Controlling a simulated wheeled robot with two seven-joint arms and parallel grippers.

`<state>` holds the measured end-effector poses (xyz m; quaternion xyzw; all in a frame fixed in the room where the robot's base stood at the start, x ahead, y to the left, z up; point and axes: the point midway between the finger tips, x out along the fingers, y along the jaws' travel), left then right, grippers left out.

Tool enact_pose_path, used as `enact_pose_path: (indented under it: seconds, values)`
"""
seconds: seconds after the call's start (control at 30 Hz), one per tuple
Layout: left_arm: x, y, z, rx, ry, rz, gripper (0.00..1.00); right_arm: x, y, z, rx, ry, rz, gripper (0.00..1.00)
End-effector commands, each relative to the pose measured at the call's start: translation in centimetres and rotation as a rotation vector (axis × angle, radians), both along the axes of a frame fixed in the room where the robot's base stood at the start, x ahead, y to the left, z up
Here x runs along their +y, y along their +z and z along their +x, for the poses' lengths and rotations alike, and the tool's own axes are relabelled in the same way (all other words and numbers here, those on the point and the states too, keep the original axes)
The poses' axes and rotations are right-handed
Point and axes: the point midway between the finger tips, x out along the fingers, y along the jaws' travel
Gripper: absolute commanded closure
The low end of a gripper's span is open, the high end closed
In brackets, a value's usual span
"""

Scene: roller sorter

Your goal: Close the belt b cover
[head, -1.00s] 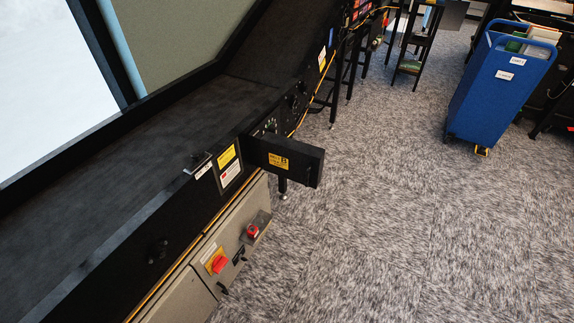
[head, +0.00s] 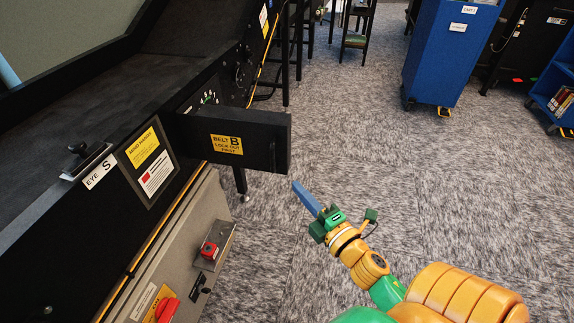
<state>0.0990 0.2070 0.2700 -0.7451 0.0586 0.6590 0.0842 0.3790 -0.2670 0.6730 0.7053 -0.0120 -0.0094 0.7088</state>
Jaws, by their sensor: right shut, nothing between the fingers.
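The belt B cover (head: 255,141) is a black hinged panel with a yellow "BELT B" label. It stands open, swung out from the side of the black conveyor and sticking out to the right over the floor. A dark upright handle shows near its right end. Behind its hinged end, small controls (head: 207,98) show in the conveyor's side. My right gripper (head: 303,192) is at the lower right of the cover, apart from it in the picture, with its blue fingers shut and empty. My left gripper is not in view.
The conveyor side (head: 110,205) carries yellow and white labels. Below it, a grey box holds a red button (head: 208,250) and a red switch (head: 167,309). A blue cart (head: 450,60) stands at the back right. The carpet between is clear.

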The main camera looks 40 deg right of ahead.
Motion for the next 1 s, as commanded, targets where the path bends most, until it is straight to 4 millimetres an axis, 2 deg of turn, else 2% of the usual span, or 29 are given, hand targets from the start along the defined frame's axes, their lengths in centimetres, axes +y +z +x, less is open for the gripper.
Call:
enact_pose_path:
  seconds: [0.2,0.27,0.4,0.6,1.0]
  values:
    - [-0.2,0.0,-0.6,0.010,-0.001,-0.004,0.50,-0.2,0.1,4.9,-0.003,0.001,0.001,1.00]
    - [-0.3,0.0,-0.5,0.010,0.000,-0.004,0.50,-0.2,0.1,6.1,-0.002,-0.001,0.000,1.00]
    - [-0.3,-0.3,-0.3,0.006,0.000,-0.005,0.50,-2.0,0.0,7.7,0.001,-0.001,0.000,1.00]
    - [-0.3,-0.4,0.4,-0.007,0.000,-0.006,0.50,-3.0,-0.1,8.7,0.002,-0.001,0.003,1.00]
    - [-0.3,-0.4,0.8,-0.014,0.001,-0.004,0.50,-3.2,-0.1,8.7,0.003,0.003,0.004,1.00]
